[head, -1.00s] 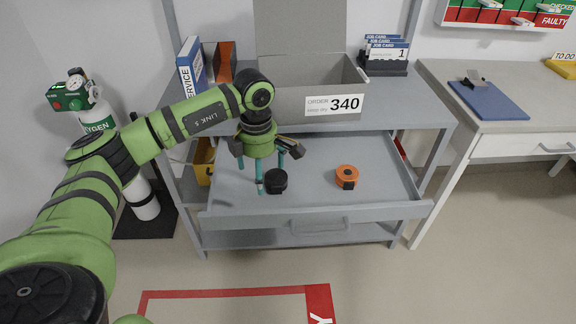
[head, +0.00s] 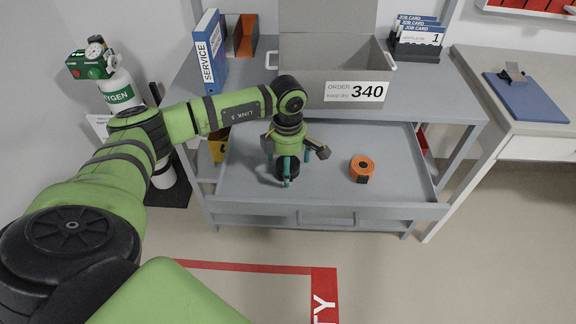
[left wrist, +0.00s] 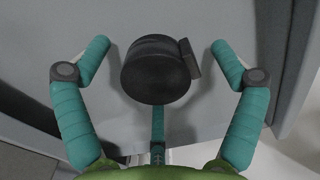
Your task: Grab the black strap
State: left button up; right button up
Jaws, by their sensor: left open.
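The black strap (left wrist: 155,72) is a rolled black coil with a small buckle on its side. It lies in the open grey drawer (head: 320,190). In the left wrist view it sits between the spread teal fingers of my left gripper (left wrist: 160,85). In the head view my left gripper (head: 290,172) is over the black strap (head: 288,170) and partly hides it. The fingers are open, and I cannot tell whether any finger touches it. My right gripper is not in view.
An orange strap roll (head: 362,168) lies in the drawer to the right. A grey order box (head: 305,85) labelled 340 stands on the shelf above, beside a blue service binder (head: 208,55). The drawer's front edge is close to my gripper.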

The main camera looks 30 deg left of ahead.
pick_arm(q)
jog(key=c, duration=1.1)
jog(key=shift+c, duration=1)
jog(key=shift+r, duration=0.15)
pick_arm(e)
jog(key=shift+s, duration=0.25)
